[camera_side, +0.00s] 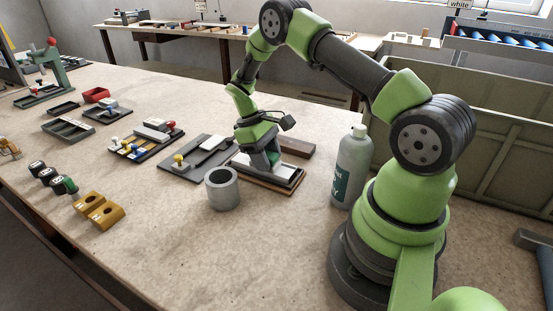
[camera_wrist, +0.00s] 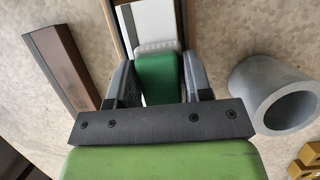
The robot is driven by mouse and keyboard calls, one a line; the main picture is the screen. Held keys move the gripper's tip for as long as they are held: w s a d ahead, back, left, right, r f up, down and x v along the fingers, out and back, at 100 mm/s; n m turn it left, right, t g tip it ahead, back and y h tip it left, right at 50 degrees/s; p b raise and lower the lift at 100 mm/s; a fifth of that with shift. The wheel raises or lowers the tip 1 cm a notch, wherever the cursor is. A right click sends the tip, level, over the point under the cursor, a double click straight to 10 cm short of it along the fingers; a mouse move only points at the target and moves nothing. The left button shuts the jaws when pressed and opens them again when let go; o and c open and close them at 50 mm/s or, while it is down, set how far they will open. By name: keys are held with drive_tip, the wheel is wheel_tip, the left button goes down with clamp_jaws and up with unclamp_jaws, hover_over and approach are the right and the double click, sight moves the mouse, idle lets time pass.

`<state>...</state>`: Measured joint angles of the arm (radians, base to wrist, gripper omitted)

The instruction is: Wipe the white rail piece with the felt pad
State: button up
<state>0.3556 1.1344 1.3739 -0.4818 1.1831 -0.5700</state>
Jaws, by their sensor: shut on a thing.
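My gripper (camera_side: 264,160) is shut on the green-handled felt pad, low over a dark and brown holder (camera_side: 283,184). In the wrist view, my gripper (camera_wrist: 160,70) has one finger on each side of the pad's green block (camera_wrist: 160,80). The pad's pale end (camera_wrist: 159,46) shows beyond the green. The white rail piece (camera_wrist: 153,20) lies lengthwise in the holder, between dark and brown edges, and runs under the pad. I cannot tell for sure whether the pad touches the rail. In the side view my gripper hides much of the rail.
A grey hollow cylinder (camera_side: 223,190) stands close in front of the holder. A dark brown bar (camera_side: 297,147) lies behind it. A grey bottle (camera_side: 350,165) stands to the right. A grey board (camera_side: 200,157) with a yellow-knobbed part is to the left.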

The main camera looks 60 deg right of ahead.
sight(246, 159)
drive_tip(key=shift+w+f, duration=0.1)
drive_tip(key=shift+w, duration=3.5)
wheel_tip(246, 159, up, 8)
drive_tip(key=shift+r, duration=0.2)
drive_tip(key=shift+s, duration=0.1)
